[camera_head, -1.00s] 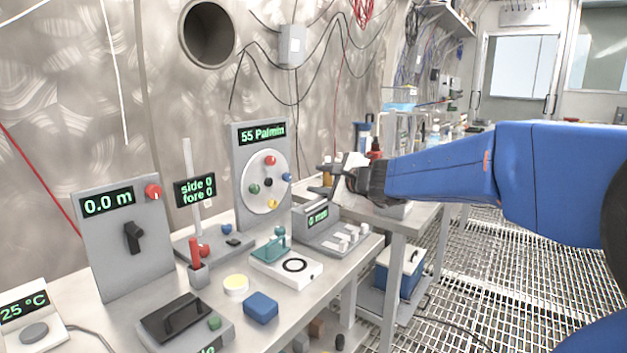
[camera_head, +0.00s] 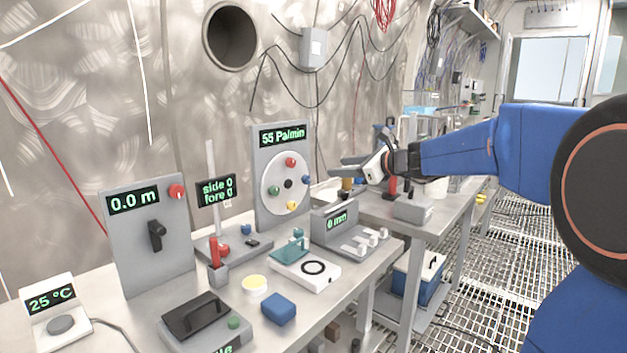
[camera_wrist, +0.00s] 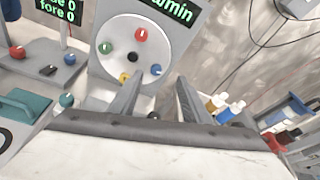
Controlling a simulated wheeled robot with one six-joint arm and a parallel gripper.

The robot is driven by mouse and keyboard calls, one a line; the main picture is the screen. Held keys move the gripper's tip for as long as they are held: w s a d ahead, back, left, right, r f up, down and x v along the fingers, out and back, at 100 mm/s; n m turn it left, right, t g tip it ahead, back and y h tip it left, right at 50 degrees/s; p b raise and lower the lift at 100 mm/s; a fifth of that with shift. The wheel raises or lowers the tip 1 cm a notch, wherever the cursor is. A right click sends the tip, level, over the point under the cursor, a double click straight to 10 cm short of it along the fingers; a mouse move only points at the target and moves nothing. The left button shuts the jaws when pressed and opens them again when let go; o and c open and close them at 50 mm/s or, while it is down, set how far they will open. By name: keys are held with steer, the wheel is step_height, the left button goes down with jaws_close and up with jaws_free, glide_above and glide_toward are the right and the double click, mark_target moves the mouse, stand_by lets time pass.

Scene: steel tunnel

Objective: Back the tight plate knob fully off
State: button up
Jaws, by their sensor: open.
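A grey panel with the display "55 Pa/min" (camera_head: 283,136) stands upright on the bench and carries a round white plate (camera_head: 272,170). The plate has a red knob (camera_head: 291,161) at top, a green knob (camera_head: 274,190) at left, a blue knob (camera_head: 307,180) at right, a yellow knob (camera_head: 292,205) at bottom and a black centre (camera_head: 289,184). The frames do not show which knob is tight. My gripper (camera_head: 338,172) is open and empty, right of the panel and apart from it. In the wrist view its fingers (camera_wrist: 160,84) flank empty space, the left one overlapping the panel's lower right.
A grey block with the display "0 mm" (camera_head: 337,220) stands right of the panel. A post with the "side 0 fore 0" display (camera_head: 216,190) is at left. Bottles (camera_wrist: 228,110) stand beyond my right finger.

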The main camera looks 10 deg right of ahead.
steer(key=d+m+g+y, duration=0.1)
steer(key=d+m+g, duration=0.1)
steer(key=d+m, duration=0.1)
steer(key=m, duration=0.2)
glide_toward(309, 179)
steer(key=shift+g, duration=0.3)
steer(key=x, duration=0.8)
steer(key=shift+w+a+r, duration=0.1)
steer(key=shift+w, duration=0.25)
steer(key=c, duration=1)
